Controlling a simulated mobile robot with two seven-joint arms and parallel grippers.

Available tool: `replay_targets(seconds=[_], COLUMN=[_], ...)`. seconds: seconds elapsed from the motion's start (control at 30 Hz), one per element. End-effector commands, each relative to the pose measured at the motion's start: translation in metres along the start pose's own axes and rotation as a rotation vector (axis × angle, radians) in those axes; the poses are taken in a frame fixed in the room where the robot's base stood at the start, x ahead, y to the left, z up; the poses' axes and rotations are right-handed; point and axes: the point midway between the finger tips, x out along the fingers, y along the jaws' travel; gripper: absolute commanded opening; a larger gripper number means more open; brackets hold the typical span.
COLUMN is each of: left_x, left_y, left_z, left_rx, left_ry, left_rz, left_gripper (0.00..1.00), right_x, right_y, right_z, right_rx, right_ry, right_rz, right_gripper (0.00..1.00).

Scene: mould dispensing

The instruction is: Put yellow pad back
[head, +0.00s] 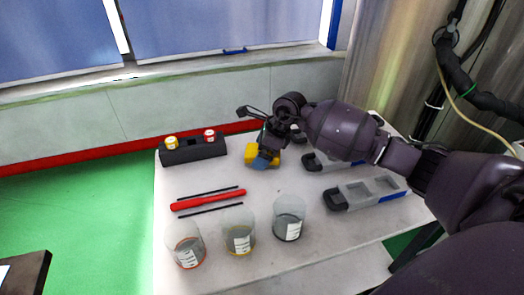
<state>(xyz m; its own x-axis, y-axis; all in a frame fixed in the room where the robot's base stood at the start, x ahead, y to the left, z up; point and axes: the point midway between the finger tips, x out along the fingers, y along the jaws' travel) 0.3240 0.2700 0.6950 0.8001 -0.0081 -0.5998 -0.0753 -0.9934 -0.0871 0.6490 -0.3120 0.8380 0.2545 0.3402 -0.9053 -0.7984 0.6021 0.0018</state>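A yellow block, which I take to be the yellow pad (250,152), is at the back middle of the white table, right of the black holder. My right gripper (263,157) reaches in from the right and points down at the yellow pad. A small blue part shows at the gripper's tip, in front of the yellow. The fingers overlap the pad, and I cannot tell whether they are closed on it or whether it touches the table. My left gripper is not in view.
A black holder (193,151) carries a yellow-capped and a red-capped piece. A red bar (207,199) lies between two thin black rods. Clear cups (239,236) stand along the front. Grey trays (366,192) lie at the right, partly under my arm. The table's left edge is clear.

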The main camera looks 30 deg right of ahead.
Motion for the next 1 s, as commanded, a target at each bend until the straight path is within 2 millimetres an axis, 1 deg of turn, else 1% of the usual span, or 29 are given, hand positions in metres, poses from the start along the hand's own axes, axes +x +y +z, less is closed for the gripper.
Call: replay_targets(seconds=[0.17, 0.4, 0.6, 0.8, 1.0], left_x=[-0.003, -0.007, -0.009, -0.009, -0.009], left_y=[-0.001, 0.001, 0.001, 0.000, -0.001], left_z=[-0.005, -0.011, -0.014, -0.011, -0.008], left_rx=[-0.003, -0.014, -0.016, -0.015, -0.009], left_ry=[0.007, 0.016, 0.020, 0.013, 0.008], left_rz=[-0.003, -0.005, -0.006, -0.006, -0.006], left_gripper=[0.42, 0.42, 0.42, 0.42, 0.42], right_x=[-0.026, -0.074, -0.104, -0.119, -0.120], right_y=[-0.001, -0.001, -0.001, 0.000, 0.000], right_z=[0.001, 0.001, 0.001, 0.000, 0.000], right_rx=[-0.003, -0.003, -0.001, -0.001, 0.000], right_ry=[-0.001, -0.002, -0.001, 0.000, 0.000], right_rz=[-0.006, -0.007, -0.005, -0.002, 0.000], right_gripper=[0.94, 0.94, 0.94, 0.94, 0.94])
